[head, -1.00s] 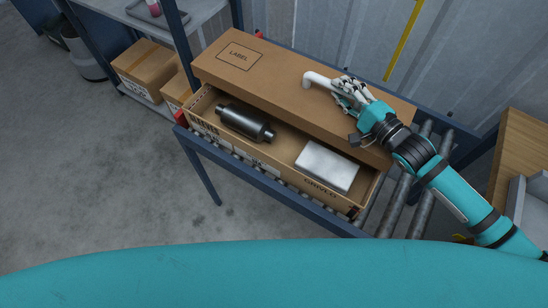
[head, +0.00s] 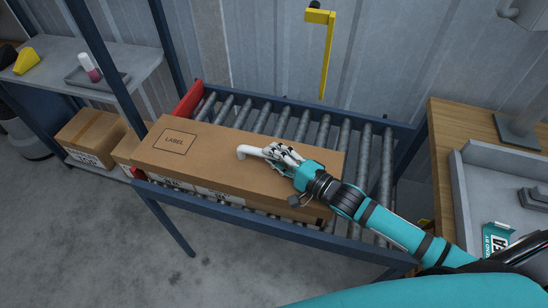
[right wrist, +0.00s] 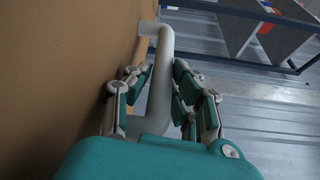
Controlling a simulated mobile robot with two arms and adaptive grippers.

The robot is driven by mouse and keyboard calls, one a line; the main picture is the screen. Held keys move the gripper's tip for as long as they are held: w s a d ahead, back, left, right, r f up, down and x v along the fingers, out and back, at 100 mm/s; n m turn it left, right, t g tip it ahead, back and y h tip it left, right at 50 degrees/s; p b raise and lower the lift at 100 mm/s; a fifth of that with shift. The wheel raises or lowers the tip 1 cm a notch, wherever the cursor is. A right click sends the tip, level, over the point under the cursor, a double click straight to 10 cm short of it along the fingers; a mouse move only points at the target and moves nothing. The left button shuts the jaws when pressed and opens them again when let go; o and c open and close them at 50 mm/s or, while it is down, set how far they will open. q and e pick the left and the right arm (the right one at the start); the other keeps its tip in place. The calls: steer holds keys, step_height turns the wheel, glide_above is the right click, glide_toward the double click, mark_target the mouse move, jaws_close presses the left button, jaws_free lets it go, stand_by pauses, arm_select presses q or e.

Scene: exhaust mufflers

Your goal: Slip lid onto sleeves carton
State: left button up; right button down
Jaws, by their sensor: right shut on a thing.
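The brown lid (head: 215,168), marked LABEL, lies over the long carton and hides its inside. A strip of the carton's printed front wall (head: 215,192) shows below the lid's front edge. I cannot tell whether the lid is fully seated. A white bent handle (head: 247,152) stands out from the lid's top; it also shows in the right wrist view (right wrist: 159,95). My right gripper (head: 277,154) is shut on this handle, with its fingers (right wrist: 160,70) on both sides of it. My left gripper is out of view.
The carton rests along the front of a roller conveyor (head: 300,122) with a blue frame; rollers behind it are bare. A red end piece (head: 187,103) is at its left. A wooden bench (head: 440,150) with a grey tray (head: 462,205) stands right. Closed boxes (head: 88,137) sit left.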

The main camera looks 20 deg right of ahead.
steer(key=shift+f, duration=0.4)
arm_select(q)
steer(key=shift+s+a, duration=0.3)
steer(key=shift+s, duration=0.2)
arm_select(e)
steer(key=shift+f, duration=0.25)
steer(key=c, duration=1.2)
jaws_free()
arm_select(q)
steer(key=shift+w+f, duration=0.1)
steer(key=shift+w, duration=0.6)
arm_select(e)
steer(key=shift+o, duration=0.2)
steer(key=shift+r, duration=0.2)
arm_select(q)
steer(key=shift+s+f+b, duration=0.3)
steer(key=shift+b, duration=0.1)
arm_select(e)
steer(key=v, duration=1.2)
